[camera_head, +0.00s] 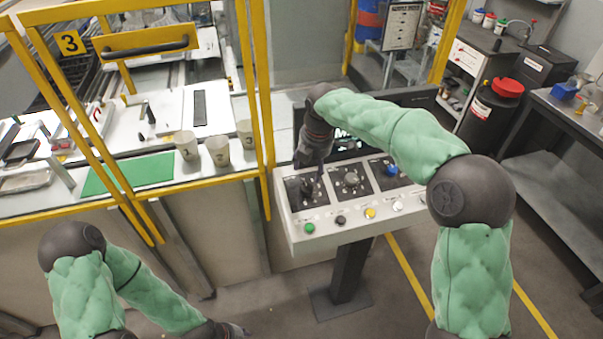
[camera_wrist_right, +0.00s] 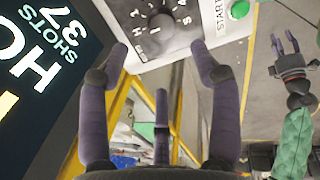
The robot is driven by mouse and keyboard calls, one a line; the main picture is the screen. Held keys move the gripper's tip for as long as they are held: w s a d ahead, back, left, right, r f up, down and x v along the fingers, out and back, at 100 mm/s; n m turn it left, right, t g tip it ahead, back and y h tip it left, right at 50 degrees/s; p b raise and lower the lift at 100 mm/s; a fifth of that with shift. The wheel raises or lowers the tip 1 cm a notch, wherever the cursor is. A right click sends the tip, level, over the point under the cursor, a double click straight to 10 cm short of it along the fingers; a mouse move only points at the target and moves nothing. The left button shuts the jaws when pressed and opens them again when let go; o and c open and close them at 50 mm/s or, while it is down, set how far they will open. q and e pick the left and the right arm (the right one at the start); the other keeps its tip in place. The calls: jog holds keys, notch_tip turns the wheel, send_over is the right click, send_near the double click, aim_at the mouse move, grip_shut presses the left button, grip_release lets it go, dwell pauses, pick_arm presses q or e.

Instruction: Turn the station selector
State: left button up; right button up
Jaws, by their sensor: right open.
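The control panel (camera_head: 335,218) is a pale sloped box on a post, with three dark dial plates. The left dial plate (camera_head: 293,187) is partly covered by my right gripper (camera_head: 311,186), which points down over it. In the right wrist view a dark round knob (camera_wrist_right: 161,20) with characters around it sits just beyond the spread fingers of my right gripper (camera_wrist_right: 160,58). The fingers are open and empty, and no contact shows. My left gripper (camera_head: 240,331) is low at the bottom edge; in the right wrist view it (camera_wrist_right: 284,42) hangs open and empty, away from the panel.
The middle dial (camera_head: 351,179) and blue knob (camera_head: 391,170) sit to the right on the panel. A green button (camera_head: 310,228) and other buttons line its front. A screen (camera_wrist_right: 45,60) stands behind. Yellow frame posts (camera_head: 262,90) rise close on the left.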

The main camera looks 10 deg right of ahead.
aim_at(307, 187)
jog(key=f, duration=0.3)
jog(key=w+f+b, duration=0.1)
jog(key=f, duration=0.2)
jog(key=f+b, duration=0.1)
jog(key=f, duration=0.3)
jog(key=shift+w+a+f, duration=0.1)
jog(key=shift+w+a, duration=0.15)
jog(key=shift+w, duration=0.1)
jog(key=c, duration=1.1)
